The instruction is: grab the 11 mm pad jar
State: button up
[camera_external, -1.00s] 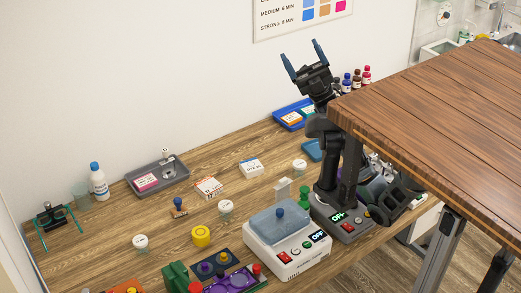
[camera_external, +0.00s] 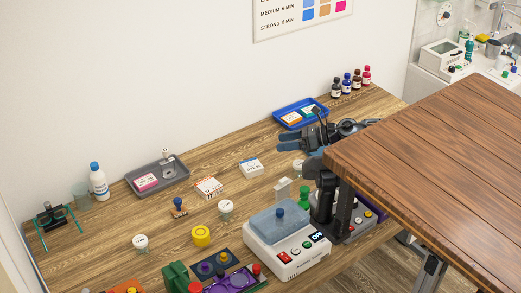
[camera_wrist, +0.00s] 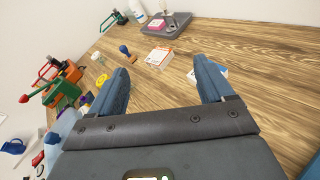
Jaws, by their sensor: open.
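Several small white-lidded jars stand on the wooden bench in the external view: one at the front left (camera_external: 140,243), one in the middle (camera_external: 226,207), and one further right (camera_external: 298,165), partly hidden near my arm. Their lid print is too small to read, so I cannot tell which is the 11 mm pad jar. My gripper (camera_external: 283,141) is open and empty above the bench, left of the dark wooden table. A white-lidded jar shows at the upper left there (camera_wrist: 96,56).
Two small boxes (camera_external: 209,188) (camera_external: 251,168), a stamp (camera_external: 179,208) and a yellow round piece (camera_external: 201,236) stand around the jars. A grey tray (camera_external: 183,176) and blue tray (camera_external: 318,119) lie behind. A white device (camera_external: 290,262) stands in front. The dark table (camera_external: 440,150) is at right.

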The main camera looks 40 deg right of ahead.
aim_at(301, 163)
jog(key=d+f, duration=0.2)
jog(key=d+f+h, duration=0.1)
jog(key=d, duration=0.2)
jog(key=d+f+h, duration=0.1)
jog(key=d+f, duration=0.1)
jog(key=shift+s+d+f, duration=0.15)
jog(key=shift+s+f, duration=0.15)
jog(key=shift+f, duration=0.35)
notch_tip(301, 163, down, 3)
jog(key=shift+f, duration=0.2)
notch_tip(301, 163, down, 2)
jog(key=shift+f, duration=0.25)
jog(key=shift+x, duration=1.1)
jog(key=shift+w+a+f+p, duration=0.2)
jog(key=shift+w+f+p, duration=0.1)
jog(key=shift+f, duration=0.05)
jog(key=shift+c, duration=0.4)
jog(key=c, duration=1)
jog(key=shift+o, duration=0.2)
